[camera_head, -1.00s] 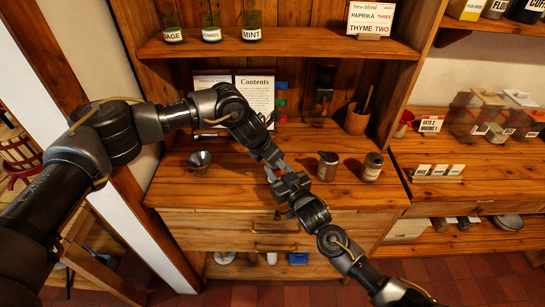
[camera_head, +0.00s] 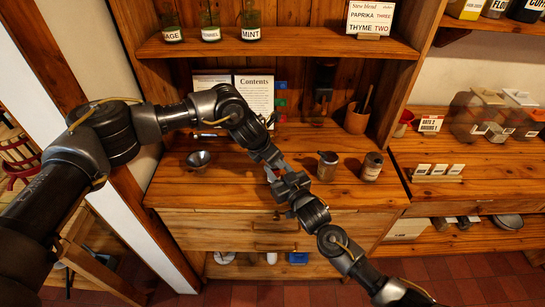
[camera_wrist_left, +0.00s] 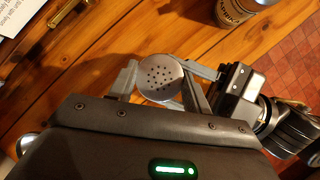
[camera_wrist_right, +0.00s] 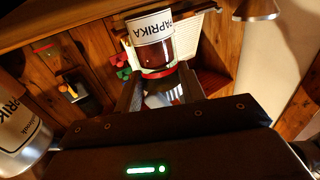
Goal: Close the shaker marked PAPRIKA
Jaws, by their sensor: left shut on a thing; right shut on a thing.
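The shaker marked PAPRIKA (camera_wrist_right: 155,48) is a small clear glass jar with a white label and dark red contents, seen in the right wrist view. My right gripper (camera_head: 277,178) is shut on it above the counter's front. A round silver perforated lid (camera_wrist_left: 160,78) lies between the fingers of my left gripper (camera_wrist_left: 162,88), which is shut on it. The two grippers meet in the head view, where only a bit of red from the shaker shows between them. The fingers hide the joint of lid and glass, so I cannot tell whether the lid is fully seated.
A metal tin (camera_head: 328,165) and a labelled jar (camera_head: 371,167) stand on the counter to the right. A metal bowl (camera_head: 199,160) sits to the left. A Contents board (camera_head: 255,92) and a wooden pot (camera_head: 356,119) stand behind. The counter between is mostly clear.

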